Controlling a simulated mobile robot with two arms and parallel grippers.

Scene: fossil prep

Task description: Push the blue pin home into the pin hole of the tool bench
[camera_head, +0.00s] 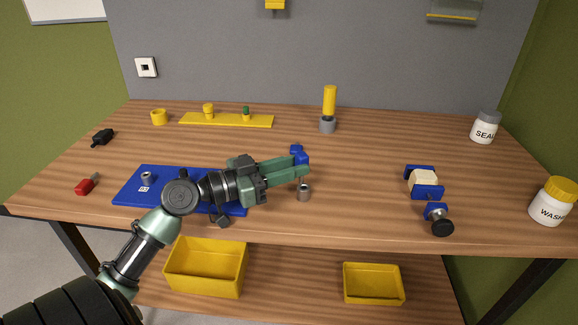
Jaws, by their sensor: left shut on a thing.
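My left gripper (301,168) reaches in from the left over the tool bench (360,210). It is shut on the blue pin (297,150), whose blue head shows at the fingertips; the fingers hide part of it. A small grey metal collar (304,194) stands on the bench just below the fingertips in the picture. It looks like the pin hole, but I cannot tell whether the pin touches it or is in it. My right gripper is not in view.
My arm crosses a blue mat (128,190) with a small grey part on it. A yellow cylinder in a grey holder (328,126) stands behind. A blue clamp (428,192) with a black knob is at right. Jars stand far right. Yellow bins (205,278) sit below.

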